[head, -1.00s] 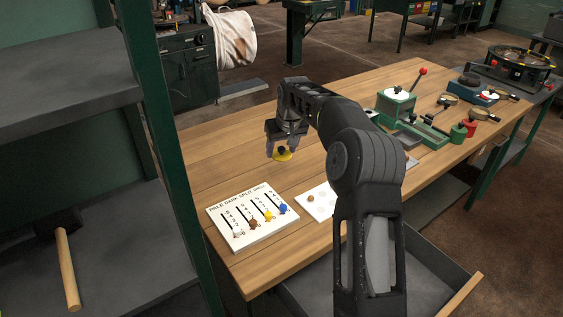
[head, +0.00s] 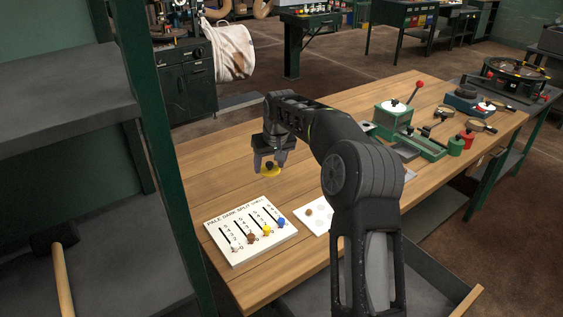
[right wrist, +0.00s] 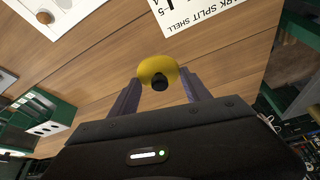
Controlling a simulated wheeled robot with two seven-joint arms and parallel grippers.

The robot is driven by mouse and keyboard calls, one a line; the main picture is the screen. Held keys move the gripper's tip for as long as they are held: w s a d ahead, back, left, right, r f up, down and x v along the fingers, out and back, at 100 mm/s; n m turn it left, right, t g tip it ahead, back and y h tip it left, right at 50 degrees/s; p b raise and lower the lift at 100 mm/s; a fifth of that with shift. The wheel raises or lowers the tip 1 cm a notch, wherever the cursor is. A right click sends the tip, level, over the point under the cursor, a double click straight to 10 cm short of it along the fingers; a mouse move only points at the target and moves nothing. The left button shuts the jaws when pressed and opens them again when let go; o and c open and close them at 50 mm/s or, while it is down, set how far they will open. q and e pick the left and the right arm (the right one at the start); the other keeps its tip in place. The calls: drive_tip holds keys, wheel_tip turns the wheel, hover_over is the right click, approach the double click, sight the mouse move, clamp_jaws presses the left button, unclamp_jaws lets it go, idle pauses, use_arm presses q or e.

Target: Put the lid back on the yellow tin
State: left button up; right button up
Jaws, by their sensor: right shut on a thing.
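My right gripper (head: 269,164) is shut on the yellow lid (head: 271,172), holding it by its dark knob. The lid looks held above the wooden table, beyond the white scale board, though its exact height is hard to judge. In the right wrist view the yellow lid (right wrist: 158,68) sits between the two fingertips (right wrist: 159,84), with the dark knob toward the camera. I cannot make out the yellow tin in either view; my right arm covers part of the table. My left gripper is not in view.
The white board (head: 248,232) with coloured sliders lies at the near left of the table (head: 215,165). A white card (head: 316,216) is right of it. A green press (head: 394,115), a red tin (head: 466,138) and a green tin (head: 455,146) stand right. Table left of the gripper is clear.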

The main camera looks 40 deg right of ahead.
drive_tip(key=s+a+n, duration=0.1)
drive_tip(key=s+a, duration=0.3)
drive_tip(key=a, duration=0.9)
drive_tip(key=s+a+f+n+y, duration=0.1)
drive_tip(key=s+a, duration=0.3)
drive_tip(key=a, duration=0.9)
drive_tip(key=shift+n, duration=0.5)
drive_tip(key=shift+f, duration=0.1)
